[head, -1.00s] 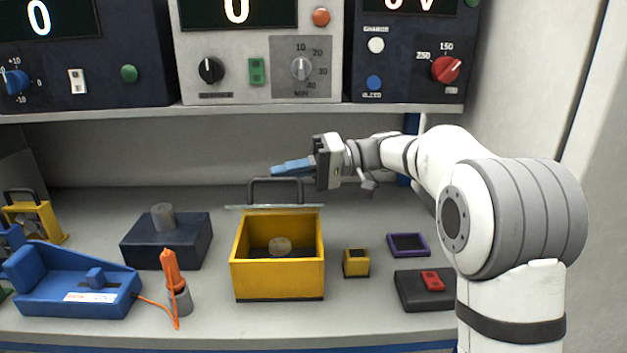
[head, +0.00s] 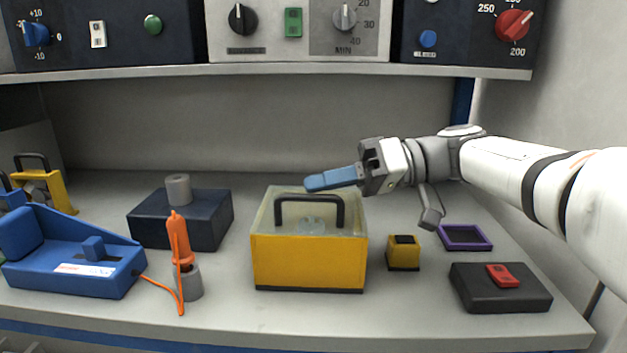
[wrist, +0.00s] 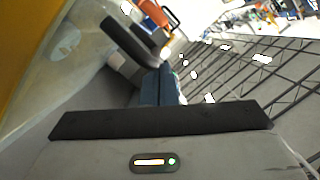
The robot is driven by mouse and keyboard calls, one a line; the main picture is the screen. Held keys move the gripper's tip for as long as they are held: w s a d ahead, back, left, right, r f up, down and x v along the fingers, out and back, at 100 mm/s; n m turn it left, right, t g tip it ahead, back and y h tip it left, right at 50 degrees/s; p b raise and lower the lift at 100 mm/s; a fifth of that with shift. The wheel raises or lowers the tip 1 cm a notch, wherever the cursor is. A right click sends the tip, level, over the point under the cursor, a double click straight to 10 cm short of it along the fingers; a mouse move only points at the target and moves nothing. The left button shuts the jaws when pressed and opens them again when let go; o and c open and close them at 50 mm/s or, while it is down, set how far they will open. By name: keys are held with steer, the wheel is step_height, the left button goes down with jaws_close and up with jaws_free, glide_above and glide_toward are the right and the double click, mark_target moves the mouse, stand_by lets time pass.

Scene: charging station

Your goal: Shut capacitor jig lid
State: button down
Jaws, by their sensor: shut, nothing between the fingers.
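The capacitor jig is a yellow box (head: 308,264) in the middle of the bench in the head view. Its clear lid (head: 262,212) with a dark handle (head: 309,200) lies flat across the top, and a pale round part shows through it. My gripper (head: 308,184), with blue fingers, is shut and empty just above the lid's back right, close to the handle. I cannot tell whether it touches the lid. In the wrist view, the blue fingers (wrist: 158,88) are together, with the dark handle (wrist: 125,40) and clear lid (wrist: 62,75) to their left.
A small yellow block (head: 403,254), a purple tray (head: 464,238) and a black box with a red switch (head: 500,290) are to the right. A navy block (head: 180,220), an orange-handled tool (head: 181,245) and a blue device (head: 70,255) are to the left. A shelf of instruments (head: 300,70) hangs above.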

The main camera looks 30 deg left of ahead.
steer(key=shift+s, duration=0.1)
stand_by(0.4)
steer(key=shift+a+r, duration=0.1)
steer(key=shift+r, duration=0.05)
steer(key=w+d+r+p, duration=0.5)
steer(key=w+d+p, duration=0.1)
steer(key=w+d, duration=0.15)
steer(key=s+d+m+t+h+p, duration=0.4)
steer(key=d+m+p, duration=0.1)
steer(key=d+p, duration=0.4)
steer(key=s+d+m+t+h+p, duration=0.3)
steer(key=d+m+p, duration=0.3)
steer(key=d+p, duration=0.3)
steer(key=s+d+m+t+h+p, duration=0.4)
steer(key=d+p, duration=0.5)
steer(key=d, duration=0.5)
steer(key=shift+s+f+m+t+h, duration=0.3)
steer(key=shift+m+t+h, duration=0.4)
steer(key=shift+m, duration=0.4)
steer(key=shift+a, duration=0.15)
